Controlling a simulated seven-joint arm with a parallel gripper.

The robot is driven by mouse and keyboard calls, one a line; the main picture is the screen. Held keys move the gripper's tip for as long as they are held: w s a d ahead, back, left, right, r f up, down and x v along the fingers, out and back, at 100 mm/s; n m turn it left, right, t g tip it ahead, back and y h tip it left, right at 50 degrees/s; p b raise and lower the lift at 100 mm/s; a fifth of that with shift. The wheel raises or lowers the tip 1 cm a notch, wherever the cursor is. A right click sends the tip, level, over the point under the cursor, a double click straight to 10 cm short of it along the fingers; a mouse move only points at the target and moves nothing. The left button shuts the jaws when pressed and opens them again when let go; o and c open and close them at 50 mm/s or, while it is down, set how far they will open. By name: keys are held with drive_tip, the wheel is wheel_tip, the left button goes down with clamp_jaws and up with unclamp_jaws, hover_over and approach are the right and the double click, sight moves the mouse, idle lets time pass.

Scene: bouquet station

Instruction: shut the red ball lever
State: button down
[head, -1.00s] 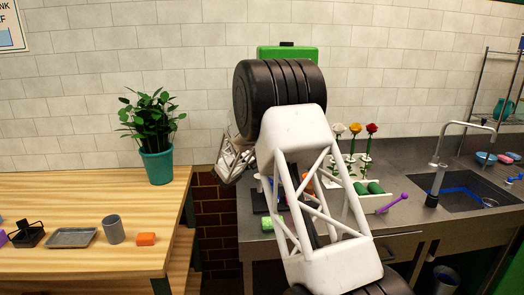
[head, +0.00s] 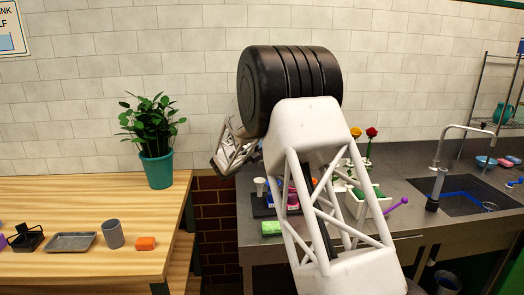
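I cannot make out a red ball lever in this view; my arm covers a large part of the middle. My gripper does not show clearly. The far part of my arm reaches left behind the big black joint, above the gap between the wooden table and the grey counter, and its end cannot be read as fingers.
The grey counter (head: 415,172) holds a dark tray with small items, a green sponge (head: 271,228), a white rack with roses such as the red one (head: 371,132), a purple tool (head: 397,205) and a sink (head: 465,190). A potted plant (head: 155,135) stands on the wooden table (head: 70,195).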

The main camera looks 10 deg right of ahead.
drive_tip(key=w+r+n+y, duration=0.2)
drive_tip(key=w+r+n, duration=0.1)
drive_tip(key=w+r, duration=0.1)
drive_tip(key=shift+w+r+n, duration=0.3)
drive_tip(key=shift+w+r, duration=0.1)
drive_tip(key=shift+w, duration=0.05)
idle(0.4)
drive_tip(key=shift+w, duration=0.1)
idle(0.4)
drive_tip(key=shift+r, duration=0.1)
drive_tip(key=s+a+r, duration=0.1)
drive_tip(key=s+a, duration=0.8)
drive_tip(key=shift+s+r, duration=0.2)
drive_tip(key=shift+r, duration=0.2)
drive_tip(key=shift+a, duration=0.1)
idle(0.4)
